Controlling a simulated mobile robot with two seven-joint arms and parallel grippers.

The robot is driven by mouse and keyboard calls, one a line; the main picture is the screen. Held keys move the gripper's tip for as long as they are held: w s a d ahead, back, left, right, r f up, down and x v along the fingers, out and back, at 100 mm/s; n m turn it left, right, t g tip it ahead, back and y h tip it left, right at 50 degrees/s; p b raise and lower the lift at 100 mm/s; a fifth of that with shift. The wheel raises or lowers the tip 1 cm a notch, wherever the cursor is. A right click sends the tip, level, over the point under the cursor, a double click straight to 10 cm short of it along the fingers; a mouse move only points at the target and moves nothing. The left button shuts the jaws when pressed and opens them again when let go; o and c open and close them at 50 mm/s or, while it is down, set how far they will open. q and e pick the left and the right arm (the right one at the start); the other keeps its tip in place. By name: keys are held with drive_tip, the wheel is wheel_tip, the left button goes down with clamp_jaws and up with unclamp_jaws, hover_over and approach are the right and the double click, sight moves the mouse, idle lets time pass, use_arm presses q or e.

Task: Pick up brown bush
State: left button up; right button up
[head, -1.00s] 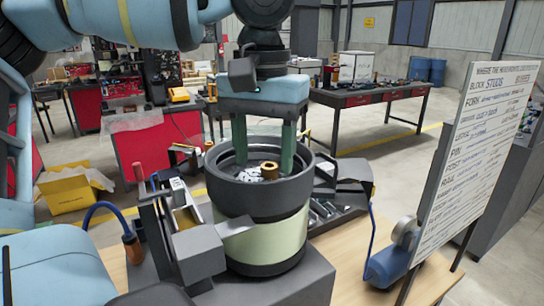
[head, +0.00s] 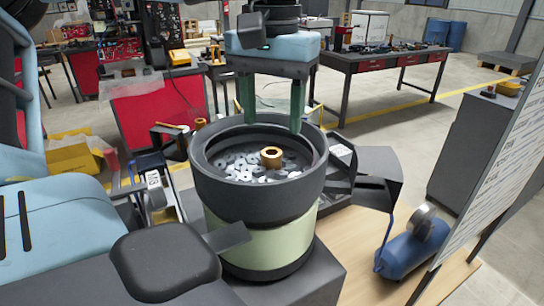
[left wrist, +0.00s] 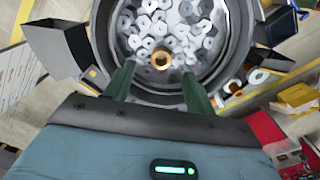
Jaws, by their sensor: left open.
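The brown bush (head: 271,157) is a short brass-brown ring. It lies on a layer of grey washers (head: 250,170) inside the dark round feeder bowl (head: 225,190). My left gripper (head: 272,126) is open and empty above the bowl, its two green fingers pointing down, with the tips overlapping the far rim in the head view. In the left wrist view the bush (left wrist: 162,61) lies between the lines of the open fingers (left wrist: 159,70), apart from both, with its hole facing the camera. My right gripper is not in view.
The bowl's high wall surrounds the bush. A feeder chute (head: 155,190) stands to the left and dark trays (head: 365,180) to the right. A blue motor-like unit (head: 410,245) and a whiteboard (head: 500,175) stand further right.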

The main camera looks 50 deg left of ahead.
sight(271, 152)
use_arm(q)
drive_tip(key=shift+w+a+f, duration=0.15)
drive_tip(key=shift+f, duration=1.6)
drive_tip(key=shift+w+a+f, duration=0.1)
drive_tip(key=shift+a+f, duration=0.05)
drive_tip(key=shift+f, duration=1.6)
drive_tip(key=c, duration=1.1)
drive_tip(key=shift+r, duration=5.1)
